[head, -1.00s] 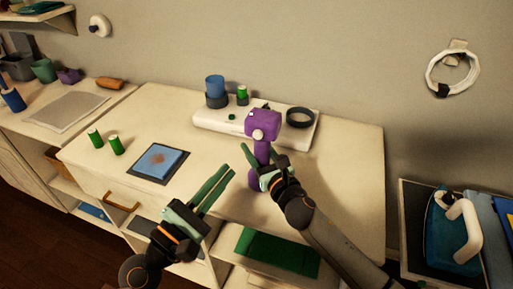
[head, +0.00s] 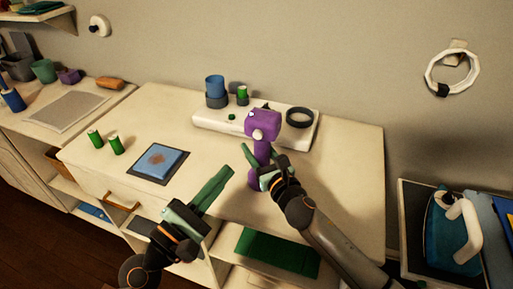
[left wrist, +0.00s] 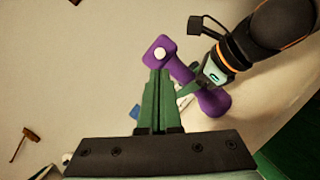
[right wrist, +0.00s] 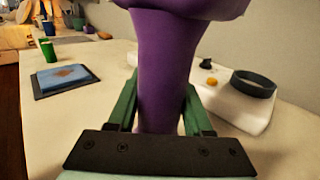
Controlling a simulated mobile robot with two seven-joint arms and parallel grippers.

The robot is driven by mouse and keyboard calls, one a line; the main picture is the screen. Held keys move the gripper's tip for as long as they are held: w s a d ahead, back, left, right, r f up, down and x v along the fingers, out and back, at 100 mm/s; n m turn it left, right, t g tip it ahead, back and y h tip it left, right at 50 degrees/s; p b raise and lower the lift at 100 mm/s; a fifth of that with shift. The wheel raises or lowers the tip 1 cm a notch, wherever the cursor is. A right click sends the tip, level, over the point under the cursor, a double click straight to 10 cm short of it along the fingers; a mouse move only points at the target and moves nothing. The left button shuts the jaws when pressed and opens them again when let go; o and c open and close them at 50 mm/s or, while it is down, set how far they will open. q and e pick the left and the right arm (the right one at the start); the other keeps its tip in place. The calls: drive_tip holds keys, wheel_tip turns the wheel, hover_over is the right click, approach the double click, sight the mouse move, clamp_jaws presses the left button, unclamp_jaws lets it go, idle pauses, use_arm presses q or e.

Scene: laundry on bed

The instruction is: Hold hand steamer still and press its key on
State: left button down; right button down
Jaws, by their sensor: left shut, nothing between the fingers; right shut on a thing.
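The purple hand steamer (head: 262,128) stands upright over the dresser top, its head facing forward with a pale round part (head: 257,134) on it. My right gripper (head: 262,170) is shut on its handle; the right wrist view shows the handle (right wrist: 165,70) between the fingers. My left gripper (head: 226,172) is shut and empty, to the left of and below the steamer in the head view. In the left wrist view its closed fingertips (left wrist: 158,75) lie just below the steamer's head (left wrist: 157,48), near the white round part. I cannot tell whether they touch. No other key is clear.
An iron (head: 458,232) stands at right.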

sight(258, 135)
idle(0.6)
drive_tip(key=shift+f, duration=0.1)
use_arm(q)
drive_tip(key=w+d+r+n+t+y, duration=0.1)
drive_tip(key=w+d+n+t+y, duration=0.4)
drive_tip(key=t, duration=0.4)
drive_tip(key=shift+w+d+r+n+t+y, duration=0.2)
drive_tip(key=shift+w+n+t+y, duration=0.15)
drive_tip(key=shift+w+n, duration=0.4)
drive_tip(key=shift+w, duration=0.15)
idle(2.0)
